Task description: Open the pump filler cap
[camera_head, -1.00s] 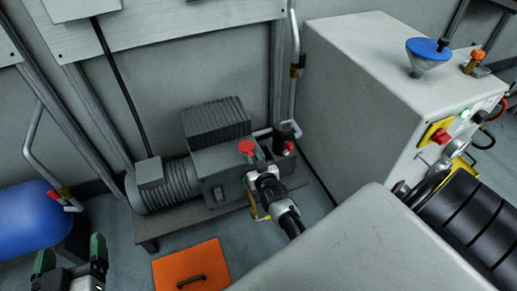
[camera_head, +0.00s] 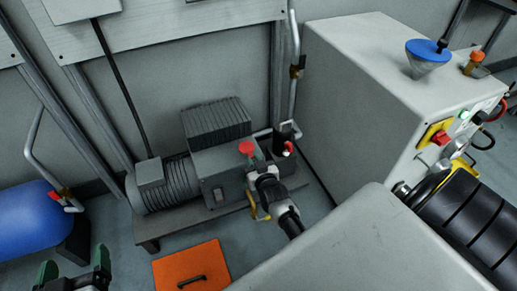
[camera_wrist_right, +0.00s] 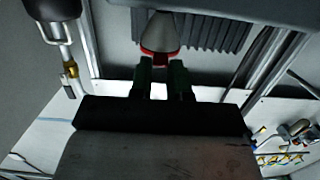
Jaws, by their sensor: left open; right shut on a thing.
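The pump (camera_head: 215,158) stands on a low grey frame against the back wall. The red filler cap (camera_head: 247,147) shows at the pump's front right corner. My right gripper (camera_head: 255,157) reaches it from the lower right and is shut on it. In the right wrist view, the green fingers of the right gripper (camera_wrist_right: 161,67) meet the red rim of the cap (camera_wrist_right: 160,58); a grey cone shows beyond the rim. Whether the cap sits on its opening is hidden. My left gripper (camera_head: 74,268) is open and empty at the bottom left.
An orange panel with a black handle (camera_head: 191,266) lies on the floor before the pump. A blue tank (camera_head: 30,220) is at left. A large grey cabinet (camera_head: 345,90) stands at right, with a blue-rimmed funnel (camera_head: 428,62) on top. A pipe (camera_head: 293,60) rises behind the pump.

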